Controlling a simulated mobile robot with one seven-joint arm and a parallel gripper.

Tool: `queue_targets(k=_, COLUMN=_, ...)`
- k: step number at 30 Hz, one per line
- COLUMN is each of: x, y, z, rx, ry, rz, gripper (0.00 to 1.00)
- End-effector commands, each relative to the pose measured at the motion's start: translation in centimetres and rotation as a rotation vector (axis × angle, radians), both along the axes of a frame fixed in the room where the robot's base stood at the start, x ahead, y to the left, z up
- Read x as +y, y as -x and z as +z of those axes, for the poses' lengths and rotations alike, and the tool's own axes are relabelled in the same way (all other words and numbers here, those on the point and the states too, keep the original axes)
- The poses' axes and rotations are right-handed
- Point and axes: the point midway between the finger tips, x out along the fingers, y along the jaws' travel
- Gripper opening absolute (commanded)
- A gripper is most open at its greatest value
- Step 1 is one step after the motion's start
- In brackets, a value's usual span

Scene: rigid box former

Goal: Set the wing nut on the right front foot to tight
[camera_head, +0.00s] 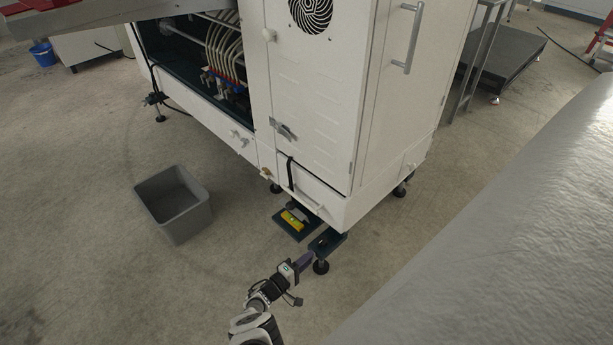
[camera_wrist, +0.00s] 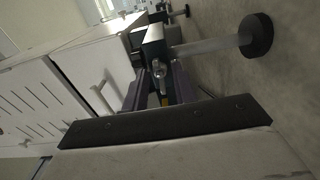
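The right front foot (camera_head: 321,267) of the white machine is a round dark pad on a short stem below a dark green bracket (camera_head: 327,241). In the wrist view the foot (camera_wrist: 256,35) lies sideways, with a pale stem running to the bracket (camera_wrist: 153,42). A small metal piece that looks like the wing nut (camera_wrist: 158,72) shows at the bracket. My gripper (camera_head: 307,259) is beside the foot. In the wrist view my gripper (camera_wrist: 160,85) has its two purple-grey fingers apart, with the metal piece ahead of the gap. Contact cannot be told.
A yellow level-like object (camera_head: 292,220) sits on a dark plate (camera_head: 288,231) by the machine's (camera_head: 310,120) corner. A grey open bin (camera_head: 172,202) stands on the floor at left. A large pale surface (camera_head: 500,240) fills the right side. Floor in front is clear.

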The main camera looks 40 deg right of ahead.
Motion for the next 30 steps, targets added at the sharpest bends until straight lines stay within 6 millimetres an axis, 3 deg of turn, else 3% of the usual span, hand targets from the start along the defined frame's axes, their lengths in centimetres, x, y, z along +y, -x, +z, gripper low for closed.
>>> queue_targets(k=3, x=0.02, y=-0.01, z=0.02, rx=0.0, ry=0.0, rz=0.0, gripper=0.25)
queue_targets(k=9, x=0.04, y=-0.02, z=0.02, rx=0.0, ry=0.001, rz=0.0, gripper=0.0)
queue_targets(k=20, x=0.05, y=-0.01, z=0.01, rx=-0.053, ry=-0.003, rz=0.0, gripper=0.0)
queue_targets(k=30, x=0.04, y=-0.01, z=0.03, rx=-0.292, ry=-0.022, rz=-0.001, gripper=0.0)
